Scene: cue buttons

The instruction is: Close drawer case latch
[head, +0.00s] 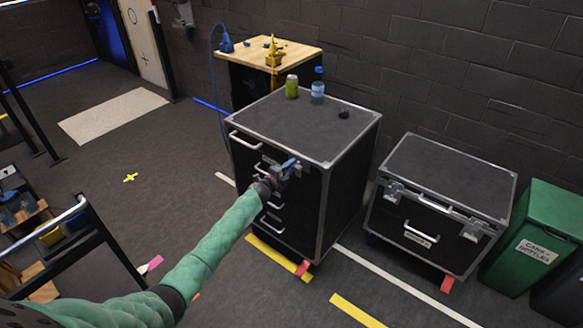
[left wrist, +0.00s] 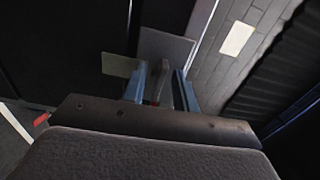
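The drawer case (head: 345,165) is a black case with metal edges and several drawers with pale bar handles (head: 245,140). My left gripper (head: 289,164) is at the upper part of its front face, toward the right corner, and covers the latch area there in the head view. In the left wrist view, the two blue fingers (left wrist: 160,85) stand apart. A narrow grey metal piece, likely part of the latch (left wrist: 164,78), shows between them, with grey plates behind. I cannot tell whether the fingers touch it. My right gripper is not in view.
A green can (head: 292,86), a blue-capped bottle (head: 318,85) and a small dark object stand on the case. A second latched case (head: 445,180) and a green bin (head: 535,235) are at right. A wooden-topped cabinet (head: 240,48) stands behind.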

